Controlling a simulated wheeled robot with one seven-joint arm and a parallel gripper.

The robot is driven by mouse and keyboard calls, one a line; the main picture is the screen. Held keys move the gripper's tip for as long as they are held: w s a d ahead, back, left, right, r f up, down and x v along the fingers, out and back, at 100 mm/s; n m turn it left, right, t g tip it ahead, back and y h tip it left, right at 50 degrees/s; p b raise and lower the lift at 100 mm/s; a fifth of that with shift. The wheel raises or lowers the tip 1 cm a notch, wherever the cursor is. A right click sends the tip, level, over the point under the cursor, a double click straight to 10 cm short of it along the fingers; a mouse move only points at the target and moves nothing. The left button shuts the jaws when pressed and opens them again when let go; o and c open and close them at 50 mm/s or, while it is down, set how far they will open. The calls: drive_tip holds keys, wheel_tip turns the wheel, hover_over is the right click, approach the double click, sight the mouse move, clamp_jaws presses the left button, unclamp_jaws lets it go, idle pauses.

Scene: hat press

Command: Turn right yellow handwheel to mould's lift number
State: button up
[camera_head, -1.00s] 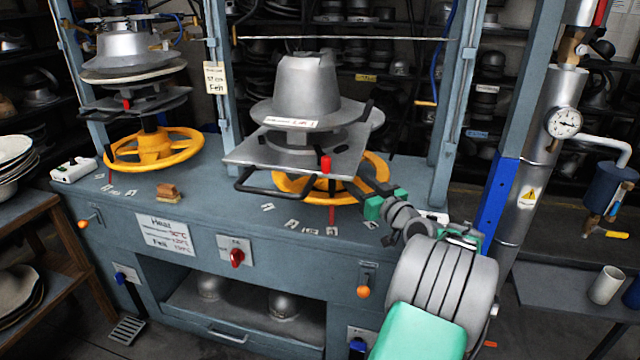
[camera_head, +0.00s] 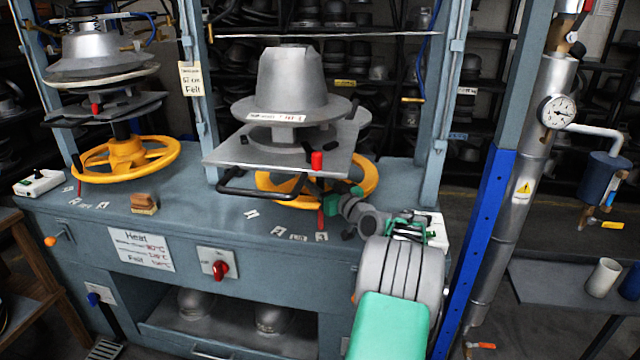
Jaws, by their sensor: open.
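The right yellow handwheel (camera_head: 361,183) lies flat under the right press plate (camera_head: 285,163), which hides much of its far and middle part. The grey hat mould (camera_head: 299,85) stands upright on that press. It has a white label (camera_head: 275,117) whose small lettering I cannot read. A red pointer (camera_head: 320,219) stands at the wheel's front, above small number tags (camera_head: 298,237) on the bench. My gripper (camera_head: 330,192) is at the wheel's front right rim, open. My wrist partly hides its fingers, and I cannot tell whether they touch the rim.
The left yellow handwheel (camera_head: 125,160) sits under the left press. A wooden block (camera_head: 144,203) and a white control box (camera_head: 39,183) lie on the bench.

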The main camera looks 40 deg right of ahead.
clamp_jaws()
idle(0.4)
idle(1.0)
